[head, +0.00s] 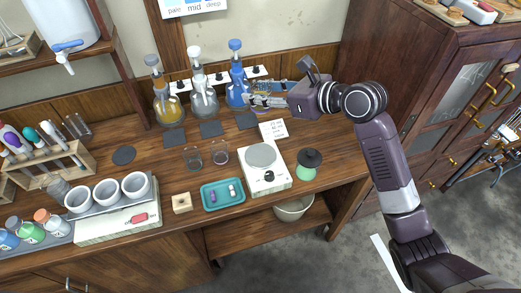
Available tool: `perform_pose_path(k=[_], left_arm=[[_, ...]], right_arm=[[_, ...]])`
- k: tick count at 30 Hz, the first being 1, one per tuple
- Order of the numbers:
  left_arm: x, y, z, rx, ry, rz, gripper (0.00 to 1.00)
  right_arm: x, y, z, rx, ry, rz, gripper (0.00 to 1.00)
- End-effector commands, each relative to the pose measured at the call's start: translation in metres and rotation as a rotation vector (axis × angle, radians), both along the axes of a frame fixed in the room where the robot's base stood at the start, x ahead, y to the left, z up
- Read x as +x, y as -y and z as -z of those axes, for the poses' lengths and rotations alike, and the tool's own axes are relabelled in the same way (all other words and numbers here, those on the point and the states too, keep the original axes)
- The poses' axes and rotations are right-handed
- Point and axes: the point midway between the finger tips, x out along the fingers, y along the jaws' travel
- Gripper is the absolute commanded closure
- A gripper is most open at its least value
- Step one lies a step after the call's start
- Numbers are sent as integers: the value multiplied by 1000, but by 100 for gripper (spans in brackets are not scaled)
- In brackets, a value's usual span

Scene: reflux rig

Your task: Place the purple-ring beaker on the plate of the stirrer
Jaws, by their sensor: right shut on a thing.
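My right gripper (268,98) is at the back of the bench, just right of the blue flask (237,93). It is shut on a small clear glass vessel, which looks like a beaker; the fingers cover much of it and its ring colour is hard to tell. The stirrer (268,179) is a white box with a round grey plate (261,155), bare, nearer the front than the gripper. Two glass beakers (193,158) (220,154) stand left of the stirrer; the right one has a reddish rim. My left gripper is not in view.
Yellow (167,105) and clear (204,99) flasks stand along the back. A white card (273,130) lies behind the stirrer. A black-topped green jar (308,163) is right of it; a teal tray (223,204) is front left. A test-tube rack and white cups fill the left.

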Motion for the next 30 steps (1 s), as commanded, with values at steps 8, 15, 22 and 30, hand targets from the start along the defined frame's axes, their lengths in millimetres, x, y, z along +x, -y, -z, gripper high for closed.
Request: perform_pose_path(k=[8, 15, 22, 30], left_arm=[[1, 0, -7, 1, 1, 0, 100], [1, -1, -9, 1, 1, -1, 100], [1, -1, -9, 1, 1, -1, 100], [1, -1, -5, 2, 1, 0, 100]], right_arm=[[-1, 0, 62, -1, -10, 2, 95], [0, 0, 122, -1, -7, 2, 95], [0, 0, 152, 0, -2, 1, 95], [0, 0, 185, 1, -4, 1, 95]])
